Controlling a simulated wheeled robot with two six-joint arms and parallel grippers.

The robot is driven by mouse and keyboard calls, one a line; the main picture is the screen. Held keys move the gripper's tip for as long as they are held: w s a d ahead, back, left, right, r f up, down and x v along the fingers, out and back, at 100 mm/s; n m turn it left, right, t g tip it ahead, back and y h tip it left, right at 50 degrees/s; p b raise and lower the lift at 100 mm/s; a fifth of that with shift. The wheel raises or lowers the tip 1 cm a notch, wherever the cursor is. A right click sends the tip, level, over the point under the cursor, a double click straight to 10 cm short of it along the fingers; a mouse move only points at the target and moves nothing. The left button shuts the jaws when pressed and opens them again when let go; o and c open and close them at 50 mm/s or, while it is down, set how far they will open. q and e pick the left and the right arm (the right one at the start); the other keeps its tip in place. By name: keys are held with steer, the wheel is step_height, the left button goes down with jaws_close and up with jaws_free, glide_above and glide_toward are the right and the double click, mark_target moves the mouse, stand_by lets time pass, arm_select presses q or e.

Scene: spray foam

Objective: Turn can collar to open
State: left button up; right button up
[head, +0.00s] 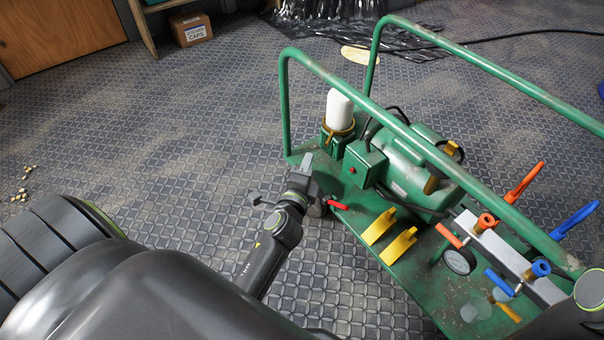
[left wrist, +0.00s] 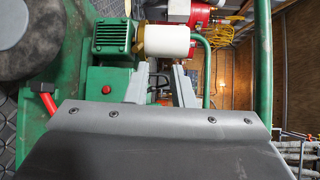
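My left gripper (head: 304,168) is at the cart's left edge, lower in the picture than the can. Its two grey fingers (left wrist: 161,78) are apart with nothing gripped, just below the can in the wrist view. My right gripper is not in view.
A green rail (head: 385,112) runs over the cart. Beside the can are a green box with a red button (head: 364,163) and a green tank (head: 415,172). A red handle (head: 338,204), yellow wedges (head: 398,246) and orange and blue valves sit nearer. Floor left is mostly clear.

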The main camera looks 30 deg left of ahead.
arm_select(q)
steer(key=shift+v, duration=1.45)
steer(key=shift+a+f, duration=0.15)
